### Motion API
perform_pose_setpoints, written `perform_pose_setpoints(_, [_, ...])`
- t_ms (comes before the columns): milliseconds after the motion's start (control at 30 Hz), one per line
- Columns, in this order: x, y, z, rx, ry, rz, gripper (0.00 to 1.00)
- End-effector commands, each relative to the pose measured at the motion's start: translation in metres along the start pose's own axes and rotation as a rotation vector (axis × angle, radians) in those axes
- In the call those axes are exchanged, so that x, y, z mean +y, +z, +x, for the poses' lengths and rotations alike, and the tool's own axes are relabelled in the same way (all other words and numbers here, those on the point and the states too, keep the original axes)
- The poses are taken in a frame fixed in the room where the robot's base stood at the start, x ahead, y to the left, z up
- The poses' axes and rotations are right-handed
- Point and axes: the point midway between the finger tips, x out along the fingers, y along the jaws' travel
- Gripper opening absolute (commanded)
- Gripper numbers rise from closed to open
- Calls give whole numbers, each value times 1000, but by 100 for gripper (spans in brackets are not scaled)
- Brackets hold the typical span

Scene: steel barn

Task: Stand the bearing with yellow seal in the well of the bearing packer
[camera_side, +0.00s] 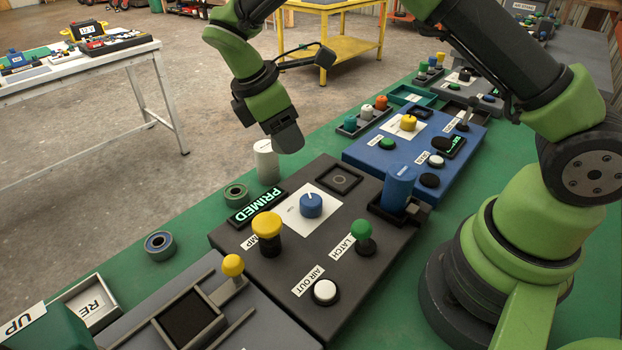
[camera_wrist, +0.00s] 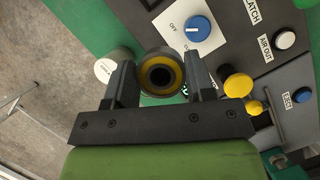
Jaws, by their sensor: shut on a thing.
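My gripper (camera_side: 287,138) is shut on the bearing with yellow seal (camera_wrist: 174,76). In the wrist view the bearing sits between the two fingers, with its ring face and dark bore toward the camera. In the side view the fingers hide it. The bearing packer (camera_side: 262,300) is the dark grey unit with a lit PRIMED display. Its square recess with a ring mark, which looks like the well (camera_side: 340,179), is empty and lies right of and below my gripper. My gripper is in the air, clear of the packer, near its far left edge.
A white cylinder (camera_side: 266,161) stands close below my gripper. A green-sealed bearing (camera_side: 236,193) and a blue-sealed bearing (camera_side: 159,245) lie on the green bench.

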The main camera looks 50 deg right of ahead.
Motion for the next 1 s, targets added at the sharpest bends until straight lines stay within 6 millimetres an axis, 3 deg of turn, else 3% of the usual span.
perform_pose_setpoints(33, [-6,17,0,2,-70,166,24])
perform_pose_setpoints(200, [-30,55,-1,3,-268,639,24])
perform_pose_setpoints(400, [-47,76,-3,4,-394,944,24])
perform_pose_setpoints(733, [-50,81,-9,5,-416,1006,24])
perform_pose_setpoints(1000, [-50,97,-47,8,-414,1004,24])
